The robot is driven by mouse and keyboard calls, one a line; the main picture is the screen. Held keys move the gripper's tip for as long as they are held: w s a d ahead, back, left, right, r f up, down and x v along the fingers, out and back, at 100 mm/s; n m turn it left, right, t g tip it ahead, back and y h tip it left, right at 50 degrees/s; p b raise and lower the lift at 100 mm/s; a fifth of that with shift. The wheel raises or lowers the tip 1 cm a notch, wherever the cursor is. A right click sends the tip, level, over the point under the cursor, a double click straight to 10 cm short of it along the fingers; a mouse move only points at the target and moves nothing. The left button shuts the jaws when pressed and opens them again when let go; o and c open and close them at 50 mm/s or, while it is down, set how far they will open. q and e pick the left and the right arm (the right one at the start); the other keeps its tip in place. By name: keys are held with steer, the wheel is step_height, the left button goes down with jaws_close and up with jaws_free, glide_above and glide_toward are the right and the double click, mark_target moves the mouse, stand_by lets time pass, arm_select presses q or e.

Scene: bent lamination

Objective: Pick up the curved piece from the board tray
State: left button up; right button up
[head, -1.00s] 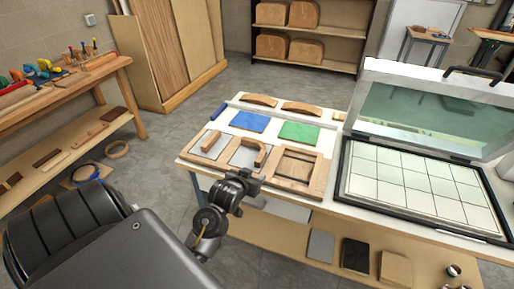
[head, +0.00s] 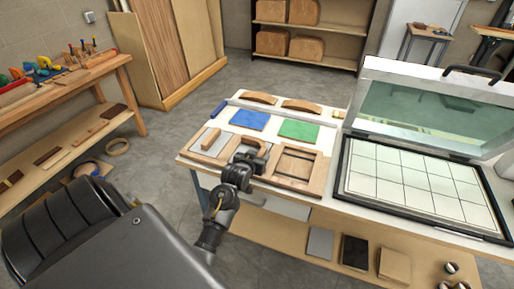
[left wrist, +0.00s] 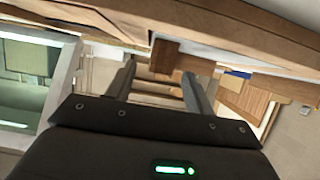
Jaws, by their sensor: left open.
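The board tray (head: 187,154) is a wooden-edged tray at the front left of the white worktable. A small straight wood block (head: 211,139) lies in its left compartment. The curved piece is in the middle compartment, but my left gripper (head: 251,155) is right over it and hides most or all of it in the head view. My left gripper is open; its two fingers also stand apart in the left wrist view (left wrist: 160,82). I cannot tell whether they touch the curved piece. My right gripper is not in view.
The tray's right part holds a dark-slotted wooden frame (head: 296,166). Behind lie a blue sheet (head: 250,119), a green sheet (head: 299,130) and two curved wood strips (head: 259,98). An open-lidded press with a gridded bed (head: 420,190) stands at right.

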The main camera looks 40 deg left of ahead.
mark_target(261, 152)
arm_select(q)
steer(key=p+x, duration=0.1)
steer(key=x, duration=0.3)
steer(key=shift+w+a, duration=0.15)
steer(key=shift+w, duration=0.2)
jaws_close()
